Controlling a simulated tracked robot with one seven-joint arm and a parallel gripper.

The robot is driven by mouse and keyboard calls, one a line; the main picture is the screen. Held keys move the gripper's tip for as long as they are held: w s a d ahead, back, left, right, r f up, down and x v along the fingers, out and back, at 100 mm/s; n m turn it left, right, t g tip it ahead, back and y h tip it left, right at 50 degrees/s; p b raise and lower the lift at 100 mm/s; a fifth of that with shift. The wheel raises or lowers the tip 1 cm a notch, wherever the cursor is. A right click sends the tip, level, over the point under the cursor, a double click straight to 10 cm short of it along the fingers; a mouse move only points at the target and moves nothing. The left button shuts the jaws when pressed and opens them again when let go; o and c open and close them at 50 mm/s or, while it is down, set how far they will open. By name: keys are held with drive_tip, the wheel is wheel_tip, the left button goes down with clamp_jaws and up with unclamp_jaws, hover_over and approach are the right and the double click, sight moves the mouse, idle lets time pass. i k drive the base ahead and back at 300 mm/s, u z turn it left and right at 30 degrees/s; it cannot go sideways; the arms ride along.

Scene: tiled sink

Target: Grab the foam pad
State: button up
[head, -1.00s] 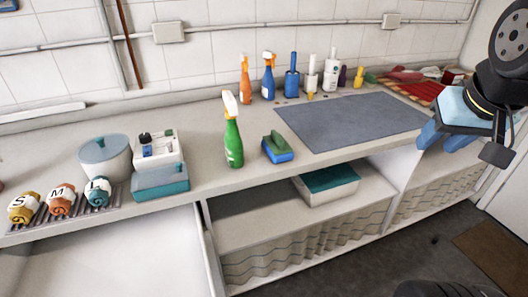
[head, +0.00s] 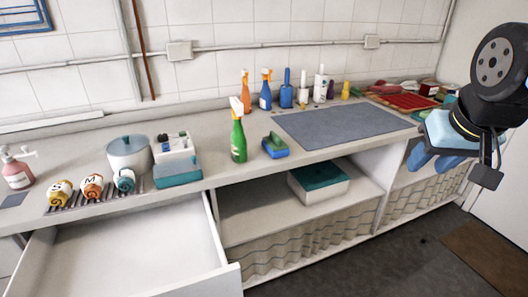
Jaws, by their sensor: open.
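A blue block with a green top (head: 275,146), which looks like the foam pad, lies on the counter just right of the green spray bottle (head: 238,137) and left of the grey mat. My gripper (head: 430,163) is at the right of the head view, with blue fingers pointing down and left. It is open and empty, well apart from the pad. Nothing covers the pad.
The grey mat (head: 345,125) is bare. Several bottles stand behind it, including a blue one (head: 286,93). Left are a lidded pot (head: 130,155), a teal-and-white box (head: 178,170) and rolled cloths (head: 93,187). An open drawer (head: 130,262) juts out below.

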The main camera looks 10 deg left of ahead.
sight(276, 147)
drive_tip(key=z, duration=0.2)
drive_tip(key=i, duration=0.85)
drive_tip(key=u, duration=0.1)
